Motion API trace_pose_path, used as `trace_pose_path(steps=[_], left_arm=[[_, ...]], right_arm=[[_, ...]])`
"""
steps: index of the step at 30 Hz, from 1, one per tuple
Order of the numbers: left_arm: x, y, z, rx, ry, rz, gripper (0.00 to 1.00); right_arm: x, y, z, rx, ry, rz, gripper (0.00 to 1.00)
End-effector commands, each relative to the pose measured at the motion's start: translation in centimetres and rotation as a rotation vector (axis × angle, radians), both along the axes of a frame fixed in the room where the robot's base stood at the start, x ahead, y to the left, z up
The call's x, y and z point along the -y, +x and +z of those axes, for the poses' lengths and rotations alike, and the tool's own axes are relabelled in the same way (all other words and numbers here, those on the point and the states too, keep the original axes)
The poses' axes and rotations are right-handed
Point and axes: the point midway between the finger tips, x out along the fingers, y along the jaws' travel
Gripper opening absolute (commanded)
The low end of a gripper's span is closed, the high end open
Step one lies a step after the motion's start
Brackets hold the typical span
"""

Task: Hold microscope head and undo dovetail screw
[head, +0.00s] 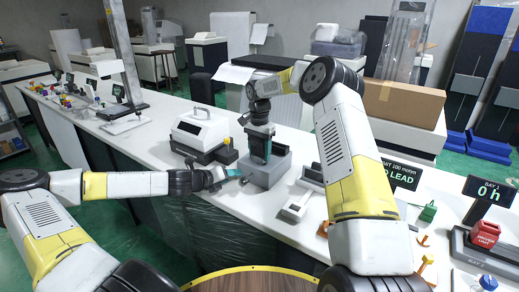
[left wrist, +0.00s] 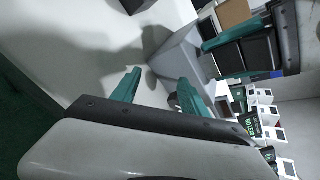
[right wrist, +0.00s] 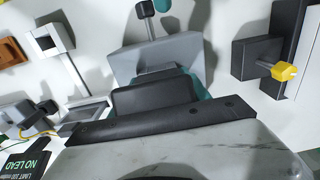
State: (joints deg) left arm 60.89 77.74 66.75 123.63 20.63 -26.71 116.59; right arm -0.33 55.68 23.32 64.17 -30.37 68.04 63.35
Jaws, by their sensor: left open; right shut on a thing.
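The microscope head (head: 257,146) is a dark block seated in a grey block-shaped holder (head: 267,175) on the white bench. My right gripper (head: 260,139) comes down from above and is shut on the head; its teal fingers flank dark blocks in the left wrist view (left wrist: 230,55). In the right wrist view the dark head (right wrist: 152,96) fills the jaws, in front of the grey holder (right wrist: 165,52). A dark-knobbed screw (right wrist: 146,9) sticks out of the holder there. My left gripper (head: 234,175) is open and low beside the holder's left side; its teal fingers show in the left wrist view (left wrist: 158,82).
A white and dark machine (head: 205,130) stands behind my left gripper. Grey fixtures (head: 297,207) stand right of the holder. A dark block with a yellow knob (right wrist: 284,71) shows in the right wrist view. A "NO LEAD" sign (head: 398,177) stands farther right.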

Motion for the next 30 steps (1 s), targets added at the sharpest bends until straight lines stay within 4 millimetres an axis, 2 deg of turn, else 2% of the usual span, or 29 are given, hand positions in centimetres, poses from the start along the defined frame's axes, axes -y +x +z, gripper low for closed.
trace_pose_path(steps=[3,6,10,14,17,30], left_arm=[[0.1,-1.9,1.1,0.168,0.208,-0.030,0.52],[0.4,-3.4,1.3,0.308,0.353,-0.103,0.52],[1.0,-5.3,0.3,0.445,0.509,-0.234,0.52],[1.5,-6.5,-0.4,0.517,0.591,-0.319,0.52],[1.8,-6.4,-0.6,0.538,0.613,-0.341,0.52],[4.3,-3.1,-0.7,0.537,0.612,-0.341,0.52]], right_arm=[[0.0,0.0,0.1,0.001,0.000,0.000,0.00],[0.0,0.0,0.1,0.001,0.000,0.000,0.00],[0.0,0.0,0.1,0.001,0.000,0.000,0.00],[0.0,0.0,0.1,0.001,0.000,0.000,0.00],[0.0,0.0,0.0,0.001,0.000,0.000,0.00],[0.0,0.0,0.1,0.001,0.000,0.000,0.00]])
